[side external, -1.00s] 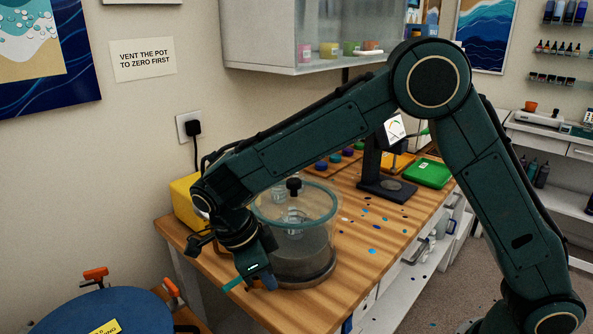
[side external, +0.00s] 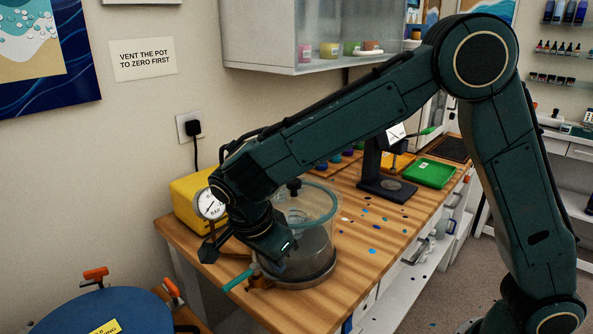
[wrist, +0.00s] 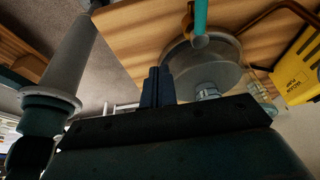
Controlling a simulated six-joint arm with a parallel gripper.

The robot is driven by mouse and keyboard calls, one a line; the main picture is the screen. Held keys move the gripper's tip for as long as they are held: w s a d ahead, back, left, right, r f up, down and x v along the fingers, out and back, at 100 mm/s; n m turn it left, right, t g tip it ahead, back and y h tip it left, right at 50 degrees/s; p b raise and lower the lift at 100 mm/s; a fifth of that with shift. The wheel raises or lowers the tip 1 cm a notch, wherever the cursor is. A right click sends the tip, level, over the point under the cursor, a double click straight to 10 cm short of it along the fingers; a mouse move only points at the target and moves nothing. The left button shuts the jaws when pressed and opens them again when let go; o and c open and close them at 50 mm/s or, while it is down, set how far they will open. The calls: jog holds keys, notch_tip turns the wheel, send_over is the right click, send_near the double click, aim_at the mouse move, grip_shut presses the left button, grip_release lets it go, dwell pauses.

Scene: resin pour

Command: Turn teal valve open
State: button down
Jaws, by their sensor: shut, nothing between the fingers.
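The teal valve handle (side external: 238,281) sticks out to the lower left from the base of the clear pressure pot (side external: 318,245), low over the wooden bench. In the wrist view the teal handle (wrist: 201,15) shows at the top, beside the pot (wrist: 205,62). My gripper (side external: 287,250) is in front of the pot, up and to the right of the handle and apart from it. Its fingers also show in the wrist view (wrist: 157,88), shut together with nothing between them. My wrist hides part of the pot's left side.
A pressure gauge (side external: 210,204) stands left of my wrist, in front of a yellow box (side external: 187,200). A dark stand (side external: 372,170) and green tray (side external: 428,173) are farther back. A blue drum with orange clamps (side external: 95,274) is at lower left.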

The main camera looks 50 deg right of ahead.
jog(key=v, duration=0.7)
jog(key=s+d+r+n+t+y, duration=0.1)
jog(key=s+d+r+n, duration=0.3)
jog(key=s+d+n, duration=0.2)
jog(key=s+d+r+n+t+y, duration=0.2)
jog(key=s+d+r+n, duration=0.2)
jog(key=d, duration=0.6)
jog(key=shift+s+d+n, duration=0.25)
jog(key=shift+s+n, duration=0.95)
jog(key=shift+s, duration=0.1)
jog(key=shift+r+t, duration=0.1)
jog(key=shift+t, duration=0.2)
jog(key=s+f+n+t+y, duration=0.1)
jog(key=s+f+n+t, duration=0.1)
jog(key=s+n, duration=0.3)
jog(key=shift+s+d+n, duration=0.3)
jog(key=shift+s+d, duration=0.15)
jog(key=shift+s, duration=1.05)
